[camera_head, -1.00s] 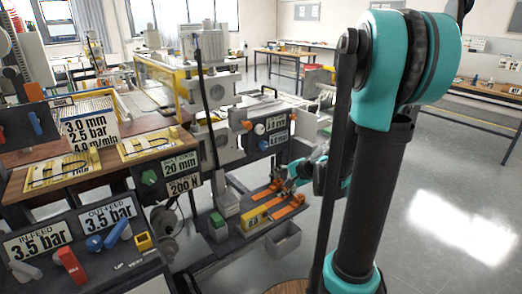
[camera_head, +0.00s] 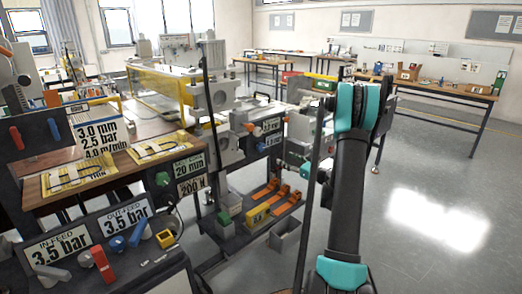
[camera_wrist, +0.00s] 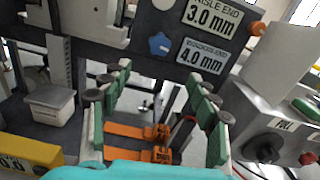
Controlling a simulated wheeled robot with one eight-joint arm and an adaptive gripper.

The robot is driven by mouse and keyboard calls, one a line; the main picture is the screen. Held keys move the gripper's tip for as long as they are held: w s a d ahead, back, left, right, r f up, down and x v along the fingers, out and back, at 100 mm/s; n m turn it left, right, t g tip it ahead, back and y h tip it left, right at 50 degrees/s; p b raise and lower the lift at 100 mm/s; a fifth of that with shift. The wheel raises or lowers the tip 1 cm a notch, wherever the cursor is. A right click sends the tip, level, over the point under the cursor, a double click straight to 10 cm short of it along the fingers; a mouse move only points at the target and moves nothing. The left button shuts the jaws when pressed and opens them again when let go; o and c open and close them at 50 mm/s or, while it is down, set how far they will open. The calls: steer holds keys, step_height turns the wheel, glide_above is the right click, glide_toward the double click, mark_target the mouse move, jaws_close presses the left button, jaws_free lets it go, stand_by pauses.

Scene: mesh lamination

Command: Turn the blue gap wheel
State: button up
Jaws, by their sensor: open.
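A blue lobed wheel (camera_wrist: 159,43) shows in the wrist view on a dark panel, left of a "4.0 mm" plate (camera_wrist: 203,56) and below a white round knob (camera_wrist: 164,3). My gripper (camera_wrist: 159,74) is open and empty, its green-padded fingers spread left and right. The wheel lies ahead, between the finger directions and above the fingertips in the picture, apart from them. In the head view a small blue knob (camera_head: 261,147) sits on the machine's dark panel; I cannot tell whether it is the same wheel. My gripper is mostly hidden there behind my arm.
Orange tools (camera_wrist: 138,131) lie on the lower shelf beyond my fingers. A grey bin (camera_wrist: 50,103) stands left, a yellow block (camera_wrist: 28,155) below it. A machine part with a "PULL" plate (camera_wrist: 284,125) is close on the right. Open floor (camera_head: 430,200) lies right in the head view.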

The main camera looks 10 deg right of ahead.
mark_target(262, 148)
steer(key=x, duration=1.7)
steer(key=shift+c, duration=0.2)
steer(key=c, duration=1.1)
steer(key=shift+n, duration=0.3)
steer(key=n, duration=0.4)
steer(key=shift+a+n, duration=0.1)
steer(key=shift+n, duration=0.2)
steer(key=shift+f+n, duration=0.1)
steer(key=shift+n, duration=2.2)
